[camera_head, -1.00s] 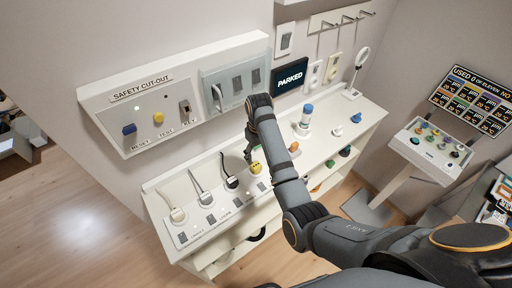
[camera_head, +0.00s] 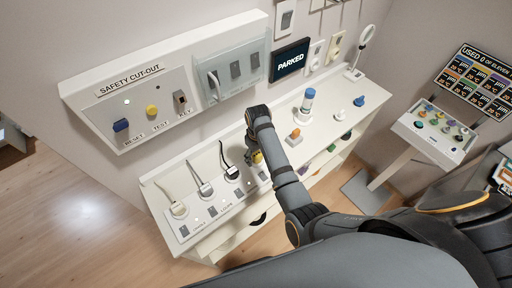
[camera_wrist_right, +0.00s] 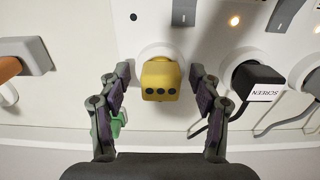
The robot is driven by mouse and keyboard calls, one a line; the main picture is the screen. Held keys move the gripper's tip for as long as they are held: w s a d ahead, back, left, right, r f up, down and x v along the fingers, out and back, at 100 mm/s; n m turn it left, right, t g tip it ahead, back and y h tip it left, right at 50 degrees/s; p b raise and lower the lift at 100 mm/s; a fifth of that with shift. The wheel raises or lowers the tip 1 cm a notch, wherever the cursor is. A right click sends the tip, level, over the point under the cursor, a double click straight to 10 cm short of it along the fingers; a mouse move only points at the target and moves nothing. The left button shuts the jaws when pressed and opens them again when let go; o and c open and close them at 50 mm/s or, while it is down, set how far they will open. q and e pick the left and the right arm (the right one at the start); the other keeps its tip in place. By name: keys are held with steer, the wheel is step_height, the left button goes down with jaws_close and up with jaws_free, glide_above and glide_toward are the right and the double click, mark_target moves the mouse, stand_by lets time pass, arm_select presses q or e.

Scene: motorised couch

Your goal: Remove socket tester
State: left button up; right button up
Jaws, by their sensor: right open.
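The yellow socket tester (camera_wrist_right: 160,82) sits in a round white socket on the strip, with several dark dots on its face. My right gripper (camera_wrist_right: 158,100) is open in the right wrist view, one finger on each side of the tester, with gaps between fingers and tester. In the head view the tester (camera_head: 257,157) is partly hidden by my right gripper (camera_head: 252,150), which reaches down over it. My left gripper is not in view.
A black plug labelled SCREEN (camera_wrist_right: 259,80) is right of the tester. An orange-ended plug (camera_wrist_right: 22,58) is left, and a green object (camera_wrist_right: 117,122) lies behind my left-hand finger. The cut-out panel (camera_head: 150,110) and PARKED screen (camera_head: 290,60) are on the wall above.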

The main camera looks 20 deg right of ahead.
mark_target(258, 155)
steer(key=shift+s, duration=0.15)
steer(key=shift+c, duration=0.8)
steer(key=c, duration=1.1)
steer(key=shift+r, duration=1.85)
steer(key=shift+a+r, duration=0.2)
steer(key=shift+r, duration=3.4)
